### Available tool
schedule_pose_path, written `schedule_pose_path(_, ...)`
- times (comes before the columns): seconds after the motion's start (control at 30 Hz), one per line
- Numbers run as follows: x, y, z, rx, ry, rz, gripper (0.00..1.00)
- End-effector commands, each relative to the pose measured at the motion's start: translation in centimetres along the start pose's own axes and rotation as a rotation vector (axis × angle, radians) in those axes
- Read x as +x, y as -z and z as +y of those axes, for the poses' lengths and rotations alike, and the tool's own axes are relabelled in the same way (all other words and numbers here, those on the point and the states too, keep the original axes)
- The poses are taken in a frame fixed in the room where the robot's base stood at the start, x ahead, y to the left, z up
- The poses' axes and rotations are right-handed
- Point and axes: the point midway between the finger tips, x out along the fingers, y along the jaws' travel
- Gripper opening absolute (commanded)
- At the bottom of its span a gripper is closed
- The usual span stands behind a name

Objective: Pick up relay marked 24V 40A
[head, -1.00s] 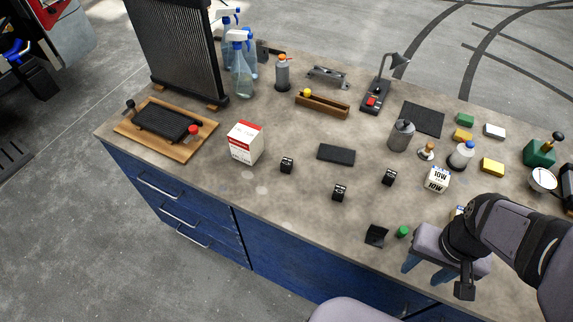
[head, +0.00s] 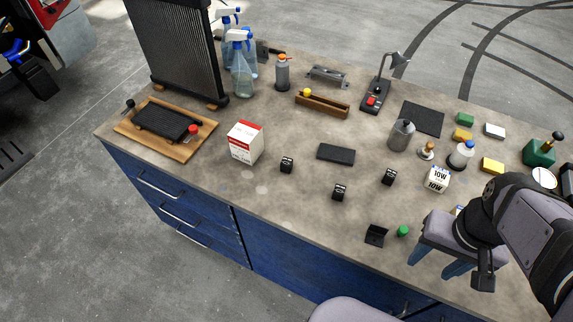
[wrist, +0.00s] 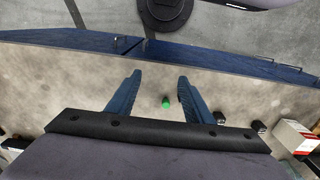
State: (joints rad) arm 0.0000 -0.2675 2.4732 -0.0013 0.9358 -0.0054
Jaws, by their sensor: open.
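Several small black cubes with white markings look like relays: one on the left (head: 287,165), one in the middle (head: 340,192) and one on the right (head: 389,177) of the bench in the head view. Their markings are too small to read, so I cannot tell which is 24V 40A. Two dark cubes also show at the right in the wrist view, a nearer one (wrist: 219,117) and a farther one (wrist: 258,127). My gripper (head: 434,264) is open and empty over the front right of the bench, apart from the cubes. Its blue fingers (wrist: 158,80) show in the wrist view.
A green cap (head: 403,231) and an open black case (head: 376,235) lie left of my gripper. A white 10W block (head: 437,179), a grey canister (head: 401,135), a flat black pad (head: 336,154) and a red-white box (head: 245,142) stand around the cubes. Bench between them is clear.

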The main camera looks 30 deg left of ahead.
Motion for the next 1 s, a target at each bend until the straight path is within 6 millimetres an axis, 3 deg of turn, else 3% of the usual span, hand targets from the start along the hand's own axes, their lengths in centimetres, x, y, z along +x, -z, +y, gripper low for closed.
schedule_pose_path(0.37, 2.2, 4.8, -1.3, -0.668, -0.247, -0.01, 0.47)
schedule_pose_path(0.53, 3.1, 9.7, -4.9, -1.18, -0.462, -0.007, 0.47)
schedule_pose_path(0.67, 3.2, 13.7, -10.5, -1.617, -0.686, 0.001, 0.47)
schedule_pose_path(0.8, 2.7, 16.5, -18.8, -2.037, -0.964, 0.021, 0.47)
schedule_pose_path(1.0, 1.6, 16.6, -29.5, -2.414, -1.327, 0.05, 0.47)
